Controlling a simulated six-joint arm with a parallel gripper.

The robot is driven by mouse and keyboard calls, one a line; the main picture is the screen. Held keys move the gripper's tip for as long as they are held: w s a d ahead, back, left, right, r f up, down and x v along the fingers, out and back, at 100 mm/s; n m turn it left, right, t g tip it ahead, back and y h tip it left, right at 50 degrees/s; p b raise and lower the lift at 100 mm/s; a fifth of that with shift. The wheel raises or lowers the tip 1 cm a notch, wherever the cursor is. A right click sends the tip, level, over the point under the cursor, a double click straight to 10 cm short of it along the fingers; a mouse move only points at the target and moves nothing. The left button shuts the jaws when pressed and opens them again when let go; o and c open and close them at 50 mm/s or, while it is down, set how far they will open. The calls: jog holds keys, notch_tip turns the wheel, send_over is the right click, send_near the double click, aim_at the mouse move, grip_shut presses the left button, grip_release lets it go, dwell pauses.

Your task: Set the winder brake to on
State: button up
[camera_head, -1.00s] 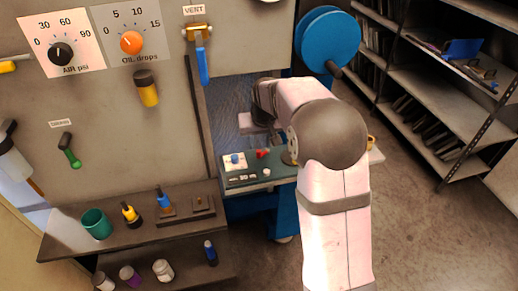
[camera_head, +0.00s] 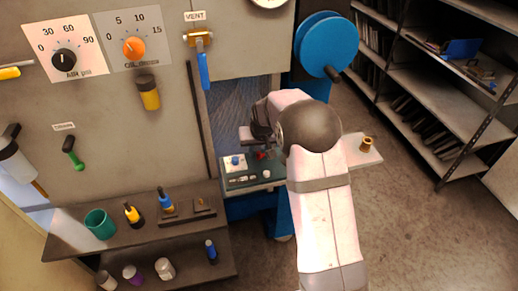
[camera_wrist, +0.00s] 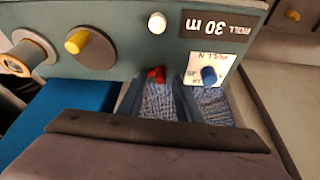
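A winder control panel shows upside down in the wrist view. It carries a small red lever (camera_wrist: 156,75), a blue knob (camera_wrist: 209,75) on a white label plate and a yellow knob (camera_wrist: 76,41). I cannot read which control is marked as the brake. My gripper (camera_wrist: 158,88) is open, with its two dark fingers apart and woven blue material showing between them. The red lever is near the fingertips, roughly in line with the gap; contact cannot be told. In the head view the red lever (camera_head: 261,155) and blue knob (camera_head: 235,161) sit below my wrist, which hides the fingers.
A white button (camera_wrist: 157,23) and a "ROLL 30 m" plate (camera_wrist: 219,25) are on the same panel. A big blue reel (camera_head: 326,44) stands above right. A shelf with a green cup (camera_head: 99,223) and bottles is at lower left. The floor at right is clear.

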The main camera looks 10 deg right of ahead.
jog(key=shift+w+f, duration=0.1)
jog(key=shift+f, duration=0.1)
grip_shut()
